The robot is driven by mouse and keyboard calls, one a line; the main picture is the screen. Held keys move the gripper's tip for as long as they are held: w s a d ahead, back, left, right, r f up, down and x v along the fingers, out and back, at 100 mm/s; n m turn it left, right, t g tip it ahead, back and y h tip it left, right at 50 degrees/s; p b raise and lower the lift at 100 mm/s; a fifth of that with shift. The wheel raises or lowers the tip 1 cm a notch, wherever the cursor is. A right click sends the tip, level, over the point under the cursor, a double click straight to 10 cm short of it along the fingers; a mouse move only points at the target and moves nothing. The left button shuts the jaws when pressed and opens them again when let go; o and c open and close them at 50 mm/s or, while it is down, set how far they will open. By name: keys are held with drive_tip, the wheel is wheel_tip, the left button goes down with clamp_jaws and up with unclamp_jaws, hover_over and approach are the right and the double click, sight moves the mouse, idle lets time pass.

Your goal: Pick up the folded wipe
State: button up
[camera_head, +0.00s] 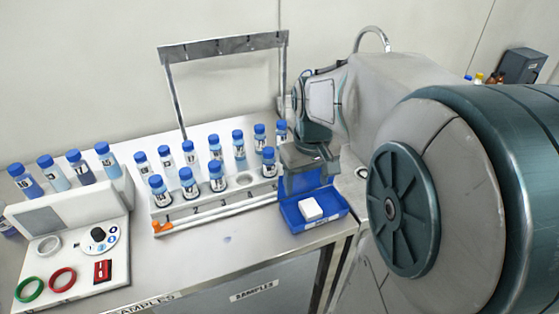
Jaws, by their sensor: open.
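The folded wipe (311,208) is a small white block-like pad. It lies in the blue open box (334,213) at the right end of the bench, with the box's raised blue back part behind it. My gripper (310,162) is above and behind the wipe, at the top of the blue box, apart from the wipe. It is open and holds nothing that I can see. Its fingertips are hard to make out at this size.
Left of the box stands a white rack (215,205) of several blue-capped vials, with an orange-tipped white rod (215,215) along its front. A grey metal frame (222,47) rises behind. A panel with rings and a dial (98,235) is at left. The front bench strip is clear.

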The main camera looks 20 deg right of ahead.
drive_tip(key=w+d+f, duration=0.1)
drive_tip(key=w+d, duration=0.2)
drive_tip(key=d, duration=0.1)
hover_over(312, 210)
drive_tip(key=shift+g, duration=0.4)
drive_tip(key=f, duration=0.8)
drive_tip(key=shift+s+d+f, duration=0.2)
drive_tip(key=shift+s+f, duration=0.05)
drive_tip(key=shift+f, duration=0.1)
drive_tip(key=shift+w+a+f+p, duration=0.1)
drive_tip(key=shift+f+p, duration=0.25)
drive_tip(key=shift+f, duration=0.95)
drive_tip(key=shift+w+a+f+p, duration=0.1)
drive_tip(key=shift+f+p, duration=0.25)
drive_tip(key=shift+f, duration=0.95)
drive_tip(key=c, duration=1.1)
drive_tip(key=shift+r, duration=0.15)
drive_tip(key=shift+r, duration=0.5)
drive_tip(key=r, duration=0.2)
drive_tip(key=d+r+b, duration=0.1)
drive_tip(key=shift+s+r, duration=0.2)
drive_tip(key=shift+s, duration=0.1)
drive_tip(key=s+d+r, duration=0.3)
drive_tip(key=s+d+r+b, duration=0.1)
drive_tip(key=s+d+r, duration=0.2)
drive_tip(key=s+d, duration=0.1)
drive_tip(key=shift+s+d+r, duration=0.2)
drive_tip(key=shift+s+d, duration=0.05)
drive_tip(key=shift+s, duration=0.05)
